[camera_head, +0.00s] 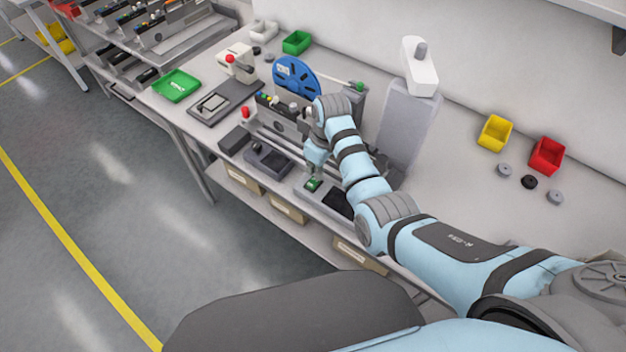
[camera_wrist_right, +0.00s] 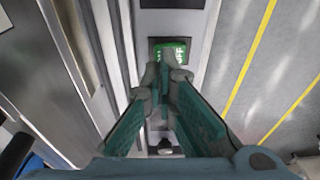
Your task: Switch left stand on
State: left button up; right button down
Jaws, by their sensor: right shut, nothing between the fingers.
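A stand with a blue reel (camera_head: 297,78) and a row of coloured buttons stands on the bench in the head view. In front of it are a dark tray (camera_head: 268,160) and, to the right, a grey base with a small green switch (camera_head: 313,184) and a black pad (camera_head: 339,203). My right gripper (camera_head: 315,168) points down just above the green switch, shut and empty. In the right wrist view the closed fingertips (camera_wrist_right: 168,68) overlap the lower edge of the green switch (camera_wrist_right: 170,48); I cannot tell if they touch. My left gripper is not in view.
A green tray (camera_head: 176,86) and a small machine with a red button (camera_head: 236,62) sit at the left of the bench. A grey post (camera_head: 410,118) stands behind my arm. Yellow (camera_head: 495,132) and red (camera_head: 547,155) bins are at the right. The floor is clear.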

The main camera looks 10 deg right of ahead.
jog(key=shift+f+b, duration=0.6)
jog(key=shift+f, duration=0.5)
dwell(0.3)
notch_tip(320, 180, up, 2)
jog(key=p, duration=0.2)
jog(key=shift+w+r+p, duration=0.1)
jog(key=shift+r+p, duration=0.1)
jog(key=shift+p, duration=0.2)
jog(key=shift+r, duration=2.3)
